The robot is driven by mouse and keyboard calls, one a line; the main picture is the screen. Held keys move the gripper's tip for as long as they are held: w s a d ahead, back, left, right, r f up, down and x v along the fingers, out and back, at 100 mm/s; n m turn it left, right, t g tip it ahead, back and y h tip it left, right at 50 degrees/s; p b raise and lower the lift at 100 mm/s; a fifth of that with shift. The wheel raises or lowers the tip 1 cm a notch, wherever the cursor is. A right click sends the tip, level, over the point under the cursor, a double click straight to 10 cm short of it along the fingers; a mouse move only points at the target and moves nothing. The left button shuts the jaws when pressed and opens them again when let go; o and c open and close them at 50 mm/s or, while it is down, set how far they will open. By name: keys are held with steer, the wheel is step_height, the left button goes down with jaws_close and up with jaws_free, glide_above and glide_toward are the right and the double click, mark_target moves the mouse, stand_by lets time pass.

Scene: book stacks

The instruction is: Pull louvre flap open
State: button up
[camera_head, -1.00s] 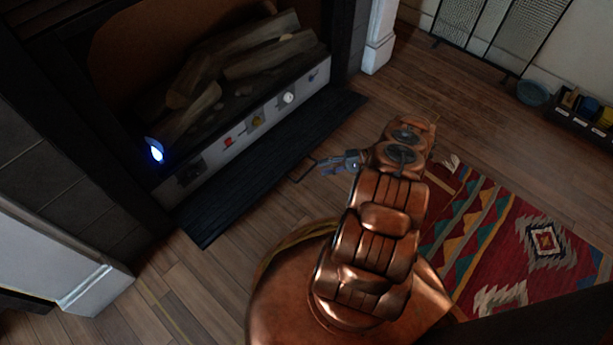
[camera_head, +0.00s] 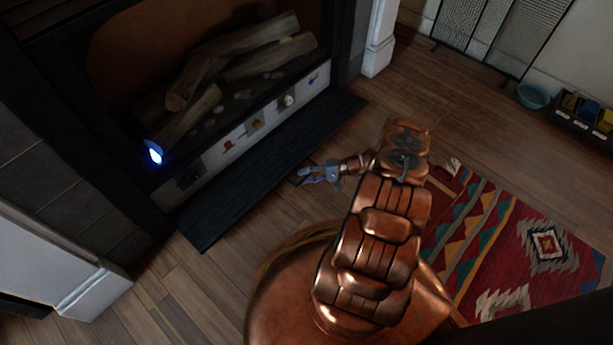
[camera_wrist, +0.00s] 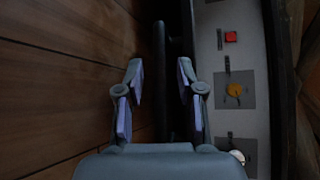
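A dark ribbed panel (camera_head: 250,180), which looks like the louvre flap, lies low along the front of the fireplace, below its control strip. It appears folded down near the floor; its exact tilt is unclear. My gripper (camera_head: 306,176) is at the panel's outer edge, where its thin handle is mostly hidden. In the wrist view my gripper (camera_wrist: 160,92) is open, with a finger on each side of a dark bar (camera_wrist: 160,60), seemingly the handle. Gaps show between the bar and both fingers.
The pale control strip (camera_head: 212,155) carries red, yellow and white knobs. Logs (camera_head: 215,75) lie in the firebox above it. A patterned rug (camera_head: 520,245) is at right, and a blue bowl (camera_head: 532,96) stands by the wall. Bare wooden floor lies between.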

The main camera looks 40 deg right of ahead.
jaws_close()
stand_by(0.6)
